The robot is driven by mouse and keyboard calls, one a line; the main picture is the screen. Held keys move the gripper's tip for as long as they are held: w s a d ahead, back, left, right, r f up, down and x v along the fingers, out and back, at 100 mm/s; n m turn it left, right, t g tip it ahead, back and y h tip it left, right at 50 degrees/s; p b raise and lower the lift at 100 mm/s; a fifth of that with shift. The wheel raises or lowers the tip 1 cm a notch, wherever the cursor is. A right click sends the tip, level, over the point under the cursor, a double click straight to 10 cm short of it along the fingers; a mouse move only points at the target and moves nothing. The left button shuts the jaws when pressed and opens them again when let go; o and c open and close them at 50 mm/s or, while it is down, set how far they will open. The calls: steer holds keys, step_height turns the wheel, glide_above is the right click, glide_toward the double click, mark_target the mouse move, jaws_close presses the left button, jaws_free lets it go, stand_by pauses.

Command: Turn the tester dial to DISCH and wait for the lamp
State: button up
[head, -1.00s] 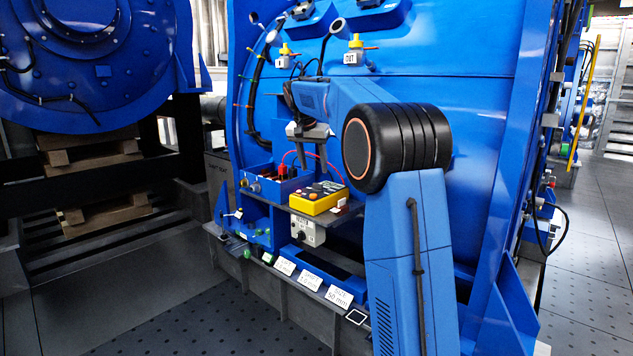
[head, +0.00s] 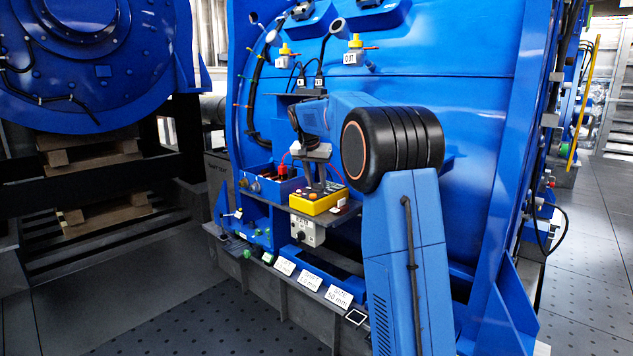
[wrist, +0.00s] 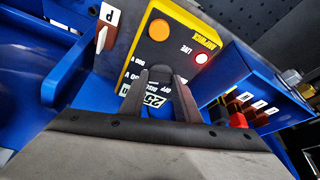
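The yellow tester (head: 318,201) sits on the shelf on the front of the blue motor. The wrist view shows its face upside down (wrist: 187,32), with an orange button (wrist: 159,29) and a bright red lamp (wrist: 201,58) by the LIVE lettering. The dark dial (wrist: 156,72) lies between the fingertips of my gripper (wrist: 160,76). The fingers stand apart on either side of it; whether they touch it is unclear. They partly hide the dial and its position lettering. In the head view my gripper (head: 319,184) points down onto the tester.
A blue box with red and dark terminals (wrist: 246,105) stands beside the tester. A red lead (head: 286,162) arches near my gripper. A grey box (head: 306,230) hangs below the shelf. White label cards (head: 311,277) line the lower ledge.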

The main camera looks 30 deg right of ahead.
steer(key=shift+c, duration=1.3)
steer(key=n+y, duration=0.1)
steer(key=n, duration=0.2)
steer(key=shift+s+d+t, duration=0.1)
steer(key=shift+d+t, duration=0.05)
steer(key=shift+t, duration=0.25)
steer(key=n, duration=0.1)
steer(key=n+y, duration=0.1)
steer(key=n, duration=0.1)
steer(key=shift+d+n+t, duration=0.2)
steer(key=shift+n+t, duration=0.1)
steer(key=n+y, duration=0.1)
steer(key=n, duration=0.2)
steer(key=shift+d+n+y, duration=0.15)
steer(key=shift+n+y, duration=0.15)
steer(key=shift+d+n+y, duration=0.1)
steer(key=shift+n+y, duration=0.6)
steer(key=shift+n, duration=1.2)
